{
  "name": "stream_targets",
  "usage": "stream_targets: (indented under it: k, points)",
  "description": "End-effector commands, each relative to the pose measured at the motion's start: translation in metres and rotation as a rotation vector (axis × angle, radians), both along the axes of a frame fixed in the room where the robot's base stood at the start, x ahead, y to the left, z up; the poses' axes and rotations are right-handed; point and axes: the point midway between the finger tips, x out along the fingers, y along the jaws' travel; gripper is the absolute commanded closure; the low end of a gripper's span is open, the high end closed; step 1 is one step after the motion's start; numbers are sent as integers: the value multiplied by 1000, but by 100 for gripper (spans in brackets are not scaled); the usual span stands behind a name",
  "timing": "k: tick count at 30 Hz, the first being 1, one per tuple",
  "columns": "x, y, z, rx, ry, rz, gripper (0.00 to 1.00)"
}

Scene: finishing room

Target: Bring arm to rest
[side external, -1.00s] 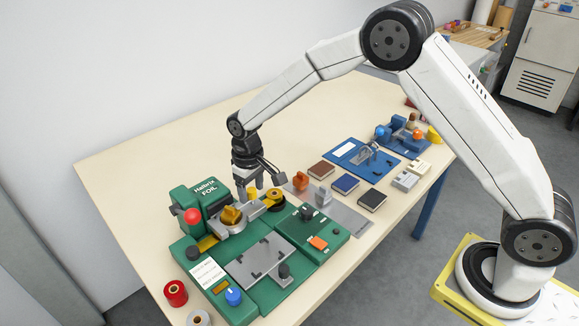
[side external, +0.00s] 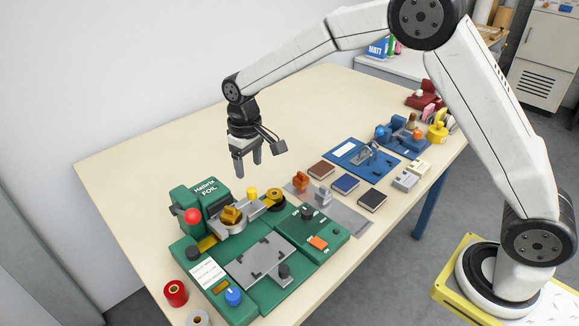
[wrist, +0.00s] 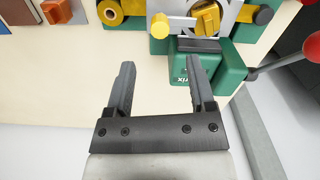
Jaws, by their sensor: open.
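My gripper (side external: 246,168) is open and empty. In the side external view it hangs in the air above and behind the green foil machine (side external: 205,199), pointing down, with my white arm bent up and over from the right. In the wrist view my gripper (wrist: 158,82) has its two dark fingers spread apart with nothing between them. Part of the green machine (wrist: 232,72) lies just beyond the fingertips, with a yellow knob (wrist: 160,26) and a red ball handle (wrist: 312,46).
Red (side external: 176,293) and grey rolls sit at the table's front corner. A blue board (side external: 345,150), small dark books (side external: 345,184) and a blue tool (side external: 385,132) stand to the right. The cream table (side external: 150,165) is bare at the back left.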

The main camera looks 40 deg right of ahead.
Motion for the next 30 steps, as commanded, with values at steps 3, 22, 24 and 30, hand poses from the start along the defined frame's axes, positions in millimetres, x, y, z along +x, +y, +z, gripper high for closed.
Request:
stream_targets:
  k: [3, 22, 24, 30]
  points:
    - [0, 0, 2, 0, 0, 0, 30]
    - [-27, -22, 5, 6, -32, -28, 30]
    - [-38, -29, 5, 7, -46, -38, 30]
    - [-76, -52, 5, 12, -89, -71, 30]
